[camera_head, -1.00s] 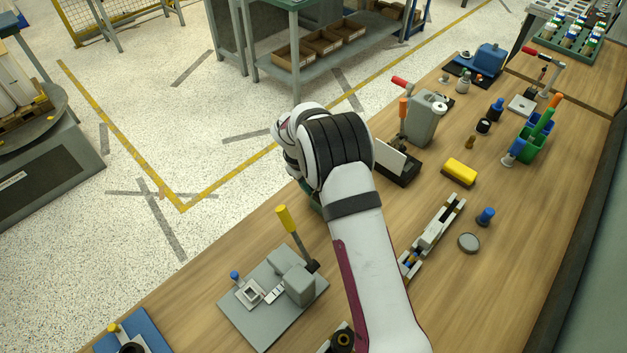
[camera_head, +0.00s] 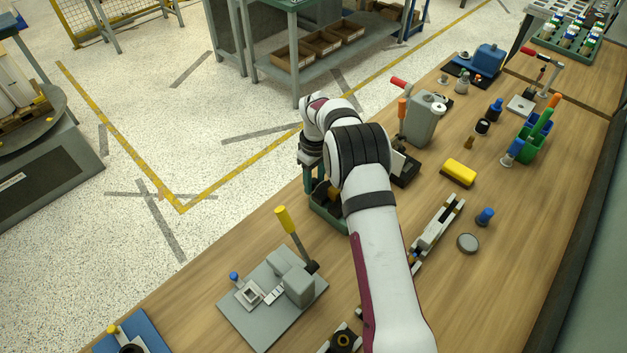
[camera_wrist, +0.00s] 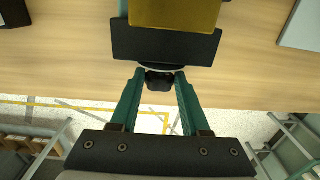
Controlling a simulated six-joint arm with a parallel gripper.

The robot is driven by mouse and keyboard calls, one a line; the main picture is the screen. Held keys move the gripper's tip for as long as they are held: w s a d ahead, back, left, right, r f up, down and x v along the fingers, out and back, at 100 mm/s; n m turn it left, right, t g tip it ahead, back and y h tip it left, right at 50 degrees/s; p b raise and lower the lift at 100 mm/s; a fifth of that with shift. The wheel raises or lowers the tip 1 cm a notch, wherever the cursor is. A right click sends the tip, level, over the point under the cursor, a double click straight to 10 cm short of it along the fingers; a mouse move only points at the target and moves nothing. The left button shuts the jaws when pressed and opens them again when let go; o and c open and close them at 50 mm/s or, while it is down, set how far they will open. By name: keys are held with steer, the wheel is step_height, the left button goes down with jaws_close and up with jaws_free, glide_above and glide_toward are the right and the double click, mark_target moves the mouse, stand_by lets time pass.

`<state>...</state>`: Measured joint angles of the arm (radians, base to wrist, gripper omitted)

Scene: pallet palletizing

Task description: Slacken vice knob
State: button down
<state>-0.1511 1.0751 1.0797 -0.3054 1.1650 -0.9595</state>
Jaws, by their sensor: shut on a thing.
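The vice shows in the wrist view as a dark jaw plate (camera_wrist: 165,46) with a gold block (camera_wrist: 172,12) behind it and green edges. Its black knob (camera_wrist: 160,82) sticks out from the plate toward me. My gripper (camera_wrist: 160,77) has its teal fingers shut on this knob, one fingertip on each side. In the head view the green vice body (camera_head: 327,211) stands near the bench's far-left edge, mostly hidden by my arm. The knob itself is hidden there, and only a little of my gripper (camera_head: 308,176) shows.
A grey fixture plate with a yellow-handled lever (camera_head: 288,223) stands at the near left. A grey canister (camera_head: 421,120) and a black holder (camera_head: 407,172) stand beyond the vice. Bare wood lies between the fixture and the bench edge.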

steer(key=shift+w+d+g+y, duration=0.15)
steer(key=shift+g+y, duration=0.55)
steer(key=shift+f, duration=0.1)
steer(key=shift+c, duration=1.9)
jaws_free()
step_height(320, 180, up, 7)
steer(key=w+d, duration=0.1)
steer(key=shift+d+r, duration=0.2)
steer(key=shift+w, duration=0.1)
